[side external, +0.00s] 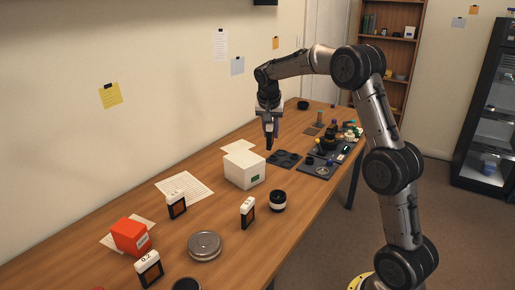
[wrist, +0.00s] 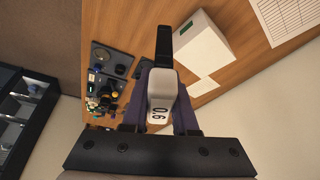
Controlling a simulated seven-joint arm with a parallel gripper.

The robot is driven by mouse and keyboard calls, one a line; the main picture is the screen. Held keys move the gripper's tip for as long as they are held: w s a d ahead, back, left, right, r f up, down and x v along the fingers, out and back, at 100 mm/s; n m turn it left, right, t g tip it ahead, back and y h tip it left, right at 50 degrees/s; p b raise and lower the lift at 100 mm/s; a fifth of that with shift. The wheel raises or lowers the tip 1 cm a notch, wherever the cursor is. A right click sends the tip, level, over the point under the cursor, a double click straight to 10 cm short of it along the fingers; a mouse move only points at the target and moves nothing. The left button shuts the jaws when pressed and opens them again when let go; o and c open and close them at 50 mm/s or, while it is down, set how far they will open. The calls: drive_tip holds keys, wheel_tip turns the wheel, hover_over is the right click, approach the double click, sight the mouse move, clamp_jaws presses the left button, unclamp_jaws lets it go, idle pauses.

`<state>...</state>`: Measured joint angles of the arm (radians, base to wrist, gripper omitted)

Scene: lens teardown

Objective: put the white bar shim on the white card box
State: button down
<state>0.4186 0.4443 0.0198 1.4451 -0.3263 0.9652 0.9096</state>
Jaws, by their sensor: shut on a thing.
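My gripper (side external: 269,128) is shut on the white bar shim (wrist: 162,92), which has a white head with printed digits and a dark bar sticking out. In the side view its dark lower end shows below the fingers, clear of the table. The white card box (side external: 244,169) stands on the table, just left of and nearer the camera than my gripper. In the wrist view the box (wrist: 203,45) lies to the upper right of the shim, apart from it. Its flat top looks bare.
Dark trays (side external: 285,159) with small parts stand right of the box. A red box (side external: 131,236), a round metal tin (side external: 205,244), a black-and-white jar (side external: 278,201) and several white-headed dark frames (side external: 248,212) stand nearer the camera. Paper sheets (side external: 185,187) lie flat.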

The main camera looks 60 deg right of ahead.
drive_tip(key=w+d+f, duration=0.1)
drive_tip(key=w+f, duration=0.1)
drive_tip(key=w+d+f, duration=0.2)
drive_tip(key=w+f, duration=0.1)
drive_tip(key=w+d+f, duration=0.2)
drive_tip(key=w, duration=0.1)
drive_tip(key=shift+w+f, duration=0.2)
drive_tip(key=shift+f, duration=0.2)
drive_tip(key=shift+w+f, duration=0.15)
drive_tip(key=shift+f, duration=1.55)
drive_tip(key=shift+f, duration=0.15)
drive_tip(key=c, duration=0.7)
unclamp_jaws()
